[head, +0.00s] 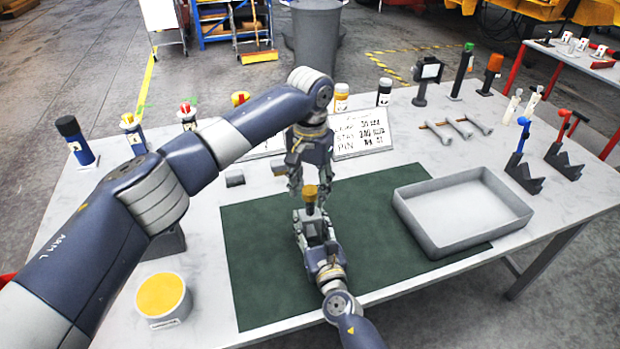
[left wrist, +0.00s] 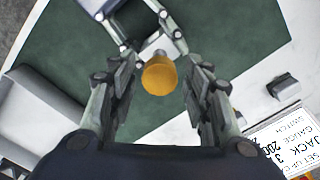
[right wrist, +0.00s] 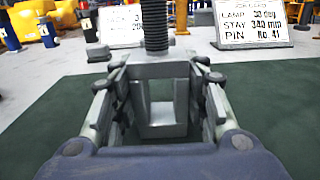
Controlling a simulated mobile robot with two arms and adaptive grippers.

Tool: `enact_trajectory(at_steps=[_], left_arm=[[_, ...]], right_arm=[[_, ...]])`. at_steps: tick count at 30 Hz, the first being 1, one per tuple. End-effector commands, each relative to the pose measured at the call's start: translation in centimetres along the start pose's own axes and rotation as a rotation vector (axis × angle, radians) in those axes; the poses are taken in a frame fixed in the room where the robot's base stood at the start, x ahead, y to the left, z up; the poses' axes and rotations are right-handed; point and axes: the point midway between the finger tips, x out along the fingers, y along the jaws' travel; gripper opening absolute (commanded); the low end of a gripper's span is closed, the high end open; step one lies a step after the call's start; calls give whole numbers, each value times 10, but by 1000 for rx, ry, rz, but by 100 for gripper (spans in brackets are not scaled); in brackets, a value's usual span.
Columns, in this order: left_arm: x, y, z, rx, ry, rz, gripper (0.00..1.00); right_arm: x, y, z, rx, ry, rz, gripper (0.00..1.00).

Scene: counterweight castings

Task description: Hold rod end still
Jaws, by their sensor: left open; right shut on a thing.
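The rod end is a grey forked metal block (right wrist: 160,105) with a dark threaded rod (right wrist: 154,25) standing upright from it. My right gripper (head: 312,228) is shut on this block above the green mat; its fingers flank the block in the right wrist view (right wrist: 160,110). A yellow-orange knob (head: 310,192) sits above the right gripper in the head view. My left gripper (head: 299,184) is open and points down from above. In the left wrist view the knob (left wrist: 159,75) lies between its spread fingers (left wrist: 160,90), with gaps on both sides. The stem under the knob is mostly hidden there.
A grey tray (head: 462,210) stands on the right part of the green mat (head: 262,285). A yellow-topped round container (head: 163,297) is at front left. Behind are a sign (head: 363,133), several wrenches (head: 465,127) and upright coloured-top tools. The mat's front left is clear.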

Motion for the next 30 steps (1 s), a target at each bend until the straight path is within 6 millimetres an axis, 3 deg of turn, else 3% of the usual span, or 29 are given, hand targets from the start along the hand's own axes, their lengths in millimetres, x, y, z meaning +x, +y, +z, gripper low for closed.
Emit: enact_trajectory(at_steps=[7,13,21,22,24,25,30], left_arm=[[1,0,0,0,0,0,45],[0,0,0,0,0,0,0],[0,0,0,8,0,0,0],[0,0,0,8,0,0,30],[0,0,0,8,0,0,46],[0,0,0,8,0,0,51],[0,0,0,8,0,0,51]], right_arm=[[0,0,0,0,-1,0,0],[0,0,1,0,-1,0,0],[0,0,1,0,-1,-1,0],[0,0,0,0,-1,-1,0],[0,0,0,0,-1,-1,0],[0,0,0,0,-1,-1,0],[0,0,1,0,-1,-1,0]])
